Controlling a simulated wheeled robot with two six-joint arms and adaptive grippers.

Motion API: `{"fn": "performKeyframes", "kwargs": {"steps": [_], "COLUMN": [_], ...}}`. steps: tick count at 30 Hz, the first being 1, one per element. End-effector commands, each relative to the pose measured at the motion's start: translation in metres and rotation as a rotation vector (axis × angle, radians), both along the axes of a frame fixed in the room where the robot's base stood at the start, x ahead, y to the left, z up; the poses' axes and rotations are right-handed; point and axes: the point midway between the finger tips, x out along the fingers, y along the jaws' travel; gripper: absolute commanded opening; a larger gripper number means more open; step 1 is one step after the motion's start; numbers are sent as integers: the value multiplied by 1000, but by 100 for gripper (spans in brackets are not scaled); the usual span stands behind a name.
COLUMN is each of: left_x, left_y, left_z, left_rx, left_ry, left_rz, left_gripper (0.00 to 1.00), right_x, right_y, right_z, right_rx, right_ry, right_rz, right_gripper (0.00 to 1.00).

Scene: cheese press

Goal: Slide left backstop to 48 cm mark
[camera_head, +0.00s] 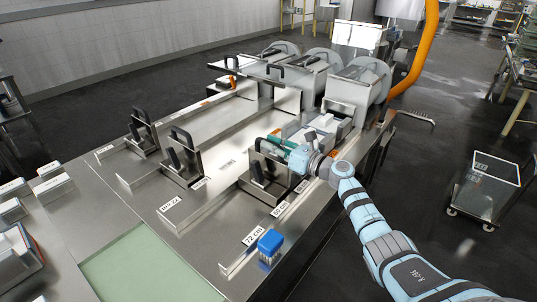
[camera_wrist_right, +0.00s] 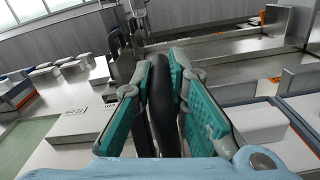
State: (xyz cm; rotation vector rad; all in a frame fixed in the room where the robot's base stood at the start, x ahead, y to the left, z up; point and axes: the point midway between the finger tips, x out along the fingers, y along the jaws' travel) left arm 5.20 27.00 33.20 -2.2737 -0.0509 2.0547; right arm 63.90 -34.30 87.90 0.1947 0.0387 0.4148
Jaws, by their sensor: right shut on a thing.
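Three metal backstops with black handles stand on the steel press table: a far-left one (camera_head: 146,145), a middle one (camera_head: 184,173) and a near-right one (camera_head: 266,183). My right gripper (camera_head: 276,146) reaches over the near-right backstop. Its teal fingers are shut on that backstop's black handle (camera_wrist_right: 162,115), which stands between them in the wrist view. A scale strip beside this backstop has a 72 cm label (camera_head: 252,238) and a 60 cm label (camera_head: 278,209). A further label (camera_head: 302,186) is too small to read. My left gripper is out of view.
A blue block (camera_head: 270,243) stands at the front end of the scale strip. Round press units (camera_head: 361,78) and a pale tray (camera_head: 330,122) lie behind the gripper. A green panel (camera_head: 145,271) is at front left. A wheeled cart (camera_head: 485,190) stands right.

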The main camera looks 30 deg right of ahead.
Motion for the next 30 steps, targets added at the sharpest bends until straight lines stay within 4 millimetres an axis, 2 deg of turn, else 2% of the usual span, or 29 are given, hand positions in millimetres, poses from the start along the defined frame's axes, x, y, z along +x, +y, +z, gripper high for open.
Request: {"fn": "performKeyframes", "kwargs": {"steps": [4, 5, 8, 23, 26, 30], "left_x": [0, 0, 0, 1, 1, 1], "left_y": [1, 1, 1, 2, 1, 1], "left_z": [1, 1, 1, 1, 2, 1], "left_rx": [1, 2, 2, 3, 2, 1], "left_ry": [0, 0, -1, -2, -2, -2], "left_rz": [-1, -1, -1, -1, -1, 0], "left_gripper": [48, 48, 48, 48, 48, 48], "right_x": [-1, -1, -1, -4, -18, -53], "right_y": [0, 0, -1, -3, -10, -24], "right_z": [-1, -1, -1, -1, -2, -3], "right_rx": [-2, -2, -3, -3, -7, -9], "right_ry": [4, 4, 4, 2, 3, 6], "right_rz": [0, 0, -1, -2, -3, -1], "right_gripper": [0, 18, 34, 35, 35, 35]}}
